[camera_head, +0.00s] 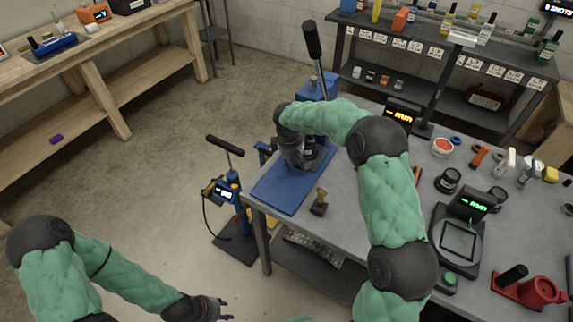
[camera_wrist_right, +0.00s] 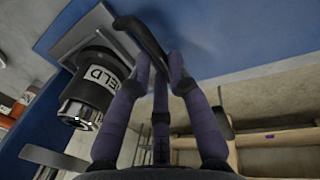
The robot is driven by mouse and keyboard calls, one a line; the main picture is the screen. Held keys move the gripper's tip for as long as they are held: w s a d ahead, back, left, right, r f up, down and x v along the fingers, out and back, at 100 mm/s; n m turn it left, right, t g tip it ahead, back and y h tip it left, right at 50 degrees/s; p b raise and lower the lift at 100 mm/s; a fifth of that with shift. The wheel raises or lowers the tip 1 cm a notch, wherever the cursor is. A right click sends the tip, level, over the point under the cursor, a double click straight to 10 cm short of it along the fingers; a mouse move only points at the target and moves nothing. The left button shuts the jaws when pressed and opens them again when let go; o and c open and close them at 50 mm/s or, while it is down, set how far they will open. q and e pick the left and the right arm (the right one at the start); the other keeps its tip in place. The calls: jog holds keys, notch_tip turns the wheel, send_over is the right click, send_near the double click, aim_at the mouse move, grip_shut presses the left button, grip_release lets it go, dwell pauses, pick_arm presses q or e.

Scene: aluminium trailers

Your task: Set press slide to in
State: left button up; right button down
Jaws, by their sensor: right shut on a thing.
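The blue press stands on the near left corner of the grey bench. In the head view its base plate (camera_head: 277,192) lies flat and its long black lever (camera_head: 313,42) points up. My right gripper (camera_head: 297,160) is at the front of the press and hides much of its slide. In the right wrist view, my right gripper (camera_wrist_right: 162,68) has its fingers closed around a curved black handle (camera_wrist_right: 143,36). Beside it are a grey plate (camera_wrist_right: 62,33) and a dark cylinder with a white label (camera_wrist_right: 97,82). My left gripper (camera_head: 228,309) is low at the bottom edge, fingers apart and empty, away from the press.
A small brass-topped tamper (camera_head: 320,201) stands right of the base plate. A scale (camera_head: 459,240), jars and a red tool (camera_head: 536,291) occupy the bench's right side. A blue floor pump (camera_head: 236,205) stands left of the bench. The floor at left is mostly clear.

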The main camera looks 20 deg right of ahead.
jog(key=shift+w+d+r, duration=0.1)
jog(key=shift+w+d, duration=0.05)
jog(key=shift+d, duration=0.1)
jog(key=c, duration=1.2)
grip_release()
jog(key=shift+w+d, duration=0.15)
jog(key=shift+o, duration=0.2)
notch_tip(320, 180, up, 12)
jog(key=s+a, duration=0.1)
jog(key=shift+s+a, duration=0.25)
jog(key=shift+a, duration=0.15)
jog(key=shift+f, duration=0.25)
